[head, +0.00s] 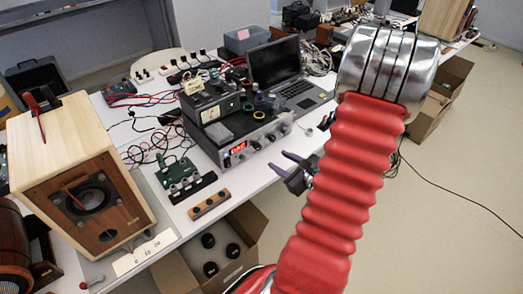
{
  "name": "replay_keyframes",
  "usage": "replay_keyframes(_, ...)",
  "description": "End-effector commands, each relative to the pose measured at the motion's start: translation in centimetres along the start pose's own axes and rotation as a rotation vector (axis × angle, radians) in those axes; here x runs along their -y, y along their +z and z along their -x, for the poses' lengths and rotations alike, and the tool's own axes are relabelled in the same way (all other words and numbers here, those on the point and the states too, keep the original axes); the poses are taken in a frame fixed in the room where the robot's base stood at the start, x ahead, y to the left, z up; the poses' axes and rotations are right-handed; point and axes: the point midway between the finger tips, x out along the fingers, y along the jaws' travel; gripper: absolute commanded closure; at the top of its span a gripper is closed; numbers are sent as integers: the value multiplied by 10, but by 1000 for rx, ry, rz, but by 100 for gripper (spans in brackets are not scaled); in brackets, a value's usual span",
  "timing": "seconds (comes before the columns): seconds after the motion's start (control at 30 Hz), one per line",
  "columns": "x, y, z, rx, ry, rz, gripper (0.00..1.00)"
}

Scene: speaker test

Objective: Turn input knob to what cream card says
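A silver unit with a red lit display (239,148) stands on the white table, with several round knobs (271,137) along its front. I cannot tell which one is the input knob or where it points. A small cream card (194,86) with tiny, unreadable writing sits on the black box on top of the unit. A longer cream strip (144,252) with faint marks lies by the wooden speaker at the lower left. My gripper (276,160) is open, its two dark fingertips apart and pointing left. It appears right of and nearer than the silver unit, apparently empty.
A wooden speaker (95,185) stands at left. Green circuit boards (178,172) and red and black cables lie before the unit. An open laptop (282,70) stands behind it. A cardboard box (181,274) with black round parts is below the table edge. Floor at right is mostly clear.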

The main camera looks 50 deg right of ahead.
Motion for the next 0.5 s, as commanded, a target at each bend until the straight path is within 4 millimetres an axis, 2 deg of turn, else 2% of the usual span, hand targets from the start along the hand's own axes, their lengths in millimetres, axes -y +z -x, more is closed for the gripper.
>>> replay_keyframes(0.1, 5, -6, 2, -7, -21, -19, 60)
replay_keyframes(0.5, 4, -5, -2, -5, -17, -16, 60)
